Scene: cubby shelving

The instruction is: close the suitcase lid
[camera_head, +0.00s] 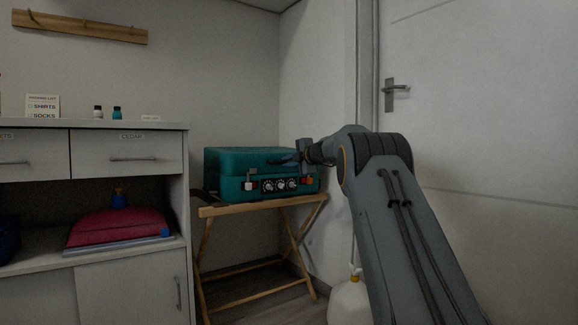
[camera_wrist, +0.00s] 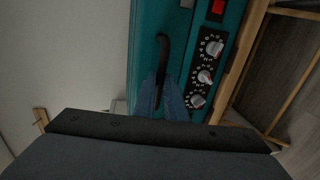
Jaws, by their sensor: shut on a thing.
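The teal suitcase (camera_head: 232,163) sits on a wooden folding stand, with its lid down over the base; I cannot tell whether a small gap remains. Its front has round dials (camera_head: 268,185) and red and pale fittings, and the dials also show in the wrist view (camera_wrist: 204,77). My gripper (camera_head: 284,159) is at the front upper edge of the suitcase, reaching in from the right. In the wrist view, its blue fingers (camera_wrist: 164,98) are shut on the suitcase's dark curved handle (camera_wrist: 163,55). The handle's lower end is partly hidden between the fingers.
The wooden stand (camera_head: 262,206) has crossed legs. A grey cabinet (camera_head: 120,261) stands to the left, with a red folded item (camera_head: 118,228) on its shelf. A pale jug (camera_head: 349,303) is on the floor beside my arm. A white door (camera_head: 490,120) is at the right.

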